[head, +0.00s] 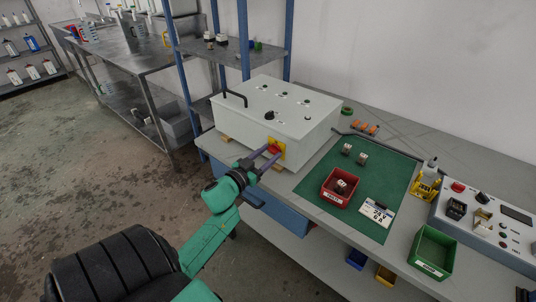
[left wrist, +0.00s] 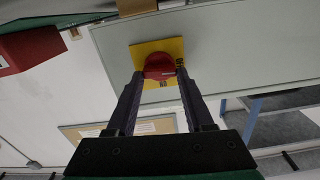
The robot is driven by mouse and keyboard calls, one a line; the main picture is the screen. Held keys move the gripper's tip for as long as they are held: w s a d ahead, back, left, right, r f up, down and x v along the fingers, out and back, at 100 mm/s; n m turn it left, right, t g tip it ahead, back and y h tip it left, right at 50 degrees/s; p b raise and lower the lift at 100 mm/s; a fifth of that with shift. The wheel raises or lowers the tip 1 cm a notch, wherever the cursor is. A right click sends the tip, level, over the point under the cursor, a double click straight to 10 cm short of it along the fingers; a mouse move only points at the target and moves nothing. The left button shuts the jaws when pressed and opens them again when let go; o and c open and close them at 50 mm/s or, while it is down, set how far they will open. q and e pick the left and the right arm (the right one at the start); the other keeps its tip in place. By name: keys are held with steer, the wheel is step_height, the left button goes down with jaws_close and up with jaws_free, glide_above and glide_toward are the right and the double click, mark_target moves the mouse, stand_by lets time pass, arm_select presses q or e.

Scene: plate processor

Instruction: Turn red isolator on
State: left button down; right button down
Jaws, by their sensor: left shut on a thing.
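The red isolator handle (head: 274,149) sits on a yellow plate (head: 281,143) on the side of a light grey box (head: 270,110). In the left wrist view the red handle (left wrist: 159,66) is between my fingertips, in front of the yellow plate (left wrist: 172,46). My left gripper (head: 268,158) is shut on the handle, and its arm reaches in from below. It also shows in the left wrist view (left wrist: 158,76), with both fingers at the handle's sides. The handle's exact turn position is hard to tell. My right gripper is not in view.
A green mat (head: 370,205) right of the box holds a red bin (head: 326,197) and a small white device (head: 376,212). A green bin (head: 424,262) and a control panel (head: 500,215) stand further right. A blue-post shelf (head: 185,75) is behind the box. Open floor lies left.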

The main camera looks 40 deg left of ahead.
arm_select(q)
steer(key=m, duration=0.3)
steer(key=shift+d+m, duration=0.1)
steer(key=shift+m, duration=0.3)
steer(key=m, duration=0.4)
steer(key=shift+d+f+m+b, duration=0.1)
steer(key=shift+f+m+b, duration=0.1)
steer(key=shift+m+b, duration=0.15)
steer(key=m+b, duration=0.1)
steer(key=m, duration=0.3)
steer(key=shift+f+m, duration=0.1)
steer(key=shift+m, duration=0.15)
steer(key=shift+m+b, duration=0.95)
steer(key=shift+m, duration=0.95)
steer(key=shift+c, duration=1.4)
jaws_free()
